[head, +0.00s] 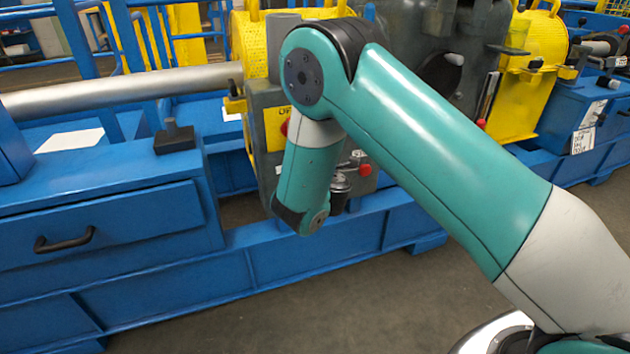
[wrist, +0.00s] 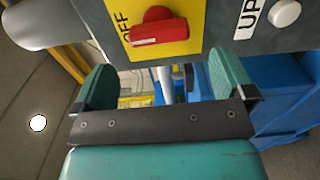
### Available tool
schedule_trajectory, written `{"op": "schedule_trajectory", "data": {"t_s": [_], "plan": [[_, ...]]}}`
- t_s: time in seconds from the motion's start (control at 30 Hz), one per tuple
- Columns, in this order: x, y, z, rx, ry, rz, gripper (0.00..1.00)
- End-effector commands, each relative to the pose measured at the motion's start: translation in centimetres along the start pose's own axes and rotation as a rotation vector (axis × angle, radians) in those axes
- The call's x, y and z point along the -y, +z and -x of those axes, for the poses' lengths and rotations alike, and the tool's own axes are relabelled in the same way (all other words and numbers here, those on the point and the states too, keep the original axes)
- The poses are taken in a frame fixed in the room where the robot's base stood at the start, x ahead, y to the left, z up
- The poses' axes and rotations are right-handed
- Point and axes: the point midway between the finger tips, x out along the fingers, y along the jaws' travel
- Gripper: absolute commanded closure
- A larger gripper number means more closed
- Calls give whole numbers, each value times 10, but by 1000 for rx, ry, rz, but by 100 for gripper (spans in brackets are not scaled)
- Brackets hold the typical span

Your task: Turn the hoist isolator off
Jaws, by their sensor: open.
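The hoist isolator's red handle (wrist: 160,31) sits on a yellow plate (wrist: 194,42) at the top of the wrist view. The handle's bar lies nearly level in that picture, and the word OFF is to its left. My gripper (wrist: 165,85) is open and empty, its two teal fingers wide apart below the handle in the picture and not visibly touching it. In the head view the yellow plate (head: 283,139) shows on a grey box, mostly hidden behind my arm. My fingers cannot be made out there.
A white button (wrist: 286,13) beside an UP label is right of the isolator. In the head view, a red button (head: 366,170) is on the grey box. A blue machine frame (head: 150,280) with a drawer and a silver shaft (head: 120,92) are left. Open floor lies in front.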

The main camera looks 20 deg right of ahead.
Motion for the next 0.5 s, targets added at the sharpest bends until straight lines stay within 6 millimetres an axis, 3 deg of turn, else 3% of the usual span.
{"op": "schedule_trajectory", "data": {"t_s": [0.03,0.5], "plan": [[9,-1,8,-1,0,0,0],[8,-1,72,-2,3,-3,0]]}}
